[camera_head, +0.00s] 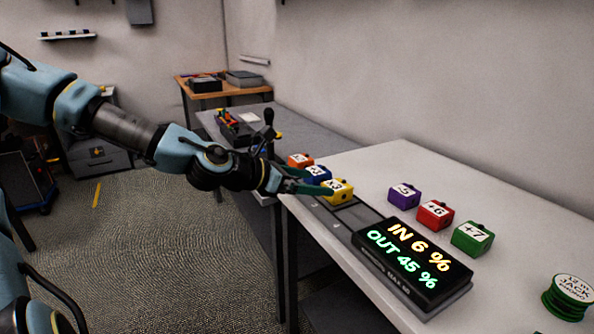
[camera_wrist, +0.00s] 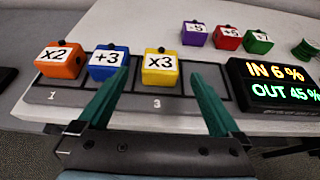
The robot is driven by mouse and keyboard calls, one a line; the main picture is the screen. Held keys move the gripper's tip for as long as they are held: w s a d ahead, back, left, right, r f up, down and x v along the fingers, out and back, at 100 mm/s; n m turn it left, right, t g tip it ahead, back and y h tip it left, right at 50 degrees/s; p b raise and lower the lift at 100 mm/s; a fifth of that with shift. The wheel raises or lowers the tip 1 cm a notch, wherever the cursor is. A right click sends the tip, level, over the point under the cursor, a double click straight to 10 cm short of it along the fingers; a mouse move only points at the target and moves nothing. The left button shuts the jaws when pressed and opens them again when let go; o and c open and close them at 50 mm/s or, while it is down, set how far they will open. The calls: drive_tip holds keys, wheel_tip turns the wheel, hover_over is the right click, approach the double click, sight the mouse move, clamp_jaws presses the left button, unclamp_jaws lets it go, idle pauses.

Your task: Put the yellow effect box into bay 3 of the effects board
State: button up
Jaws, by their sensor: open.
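The yellow effect box (camera_head: 338,192), marked x3, sits at the effects board (camera_head: 318,212) beside the blue box. In the wrist view the yellow box (camera_wrist: 160,66) stands upright behind the printed 3 on the board's front edge (camera_wrist: 178,108), at bay 3. My gripper (camera_head: 312,181) is at the yellow box. In the wrist view my gripper (camera_wrist: 158,76) is open, with one green finger to each side of the yellow box. Both fingers look clear of it, with a wider gap on the right. The box's lower seating is hard to make out.
An orange box (camera_wrist: 62,60) and a blue box (camera_wrist: 108,62) fill the bays left of the yellow one. Bare bay space and a display (camera_head: 412,262) lie to its right. Purple (camera_head: 404,196), red (camera_head: 435,215) and green (camera_head: 472,238) boxes stand behind on the table.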

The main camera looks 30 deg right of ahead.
drive_tip(key=a+r+p, duration=0.1)
drive_tip(key=p, duration=0.2)
drive_tip(key=shift+a+r+p, duration=0.3)
drive_tip(key=shift+a, duration=0.05)
drive_tip(key=shift+w+a+p, duration=0.1)
drive_tip(key=shift+a+p, duration=0.9)
drive_tip(key=shift+p, duration=0.25)
drive_tip(key=w+a+f+m+t+y, duration=0.1)
drive_tip(key=w+a+f+m+y, duration=0.2)
drive_tip(key=a, duration=0.4)
drive_tip(key=a+f+m+y, duration=0.2)
drive_tip(key=a+m+y, duration=0.15)
drive_tip(key=a, duration=0.35)
drive_tip(key=w+a+f+m+t+y, duration=0.1)
drive_tip(key=w+a+f+m+y, duration=0.2)
drive_tip(key=a, duration=0.4)
drive_tip(key=s+a+r+m+y, duration=0.1)
drive_tip(key=a+r+m+y, duration=0.1)
drive_tip(key=a+r+m, duration=0.2)
drive_tip(key=s+a+r+m+y, duration=0.1)
drive_tip(key=a+r+m, duration=0.4)
drive_tip(key=a, duration=0.8)
wheel_tip(320, 180, up, 3)
drive_tip(key=shift+s+f+y, duration=0.1)
drive_tip(key=shift+s+y, duration=0.25)
drive_tip(key=shift+s, duration=0.05)
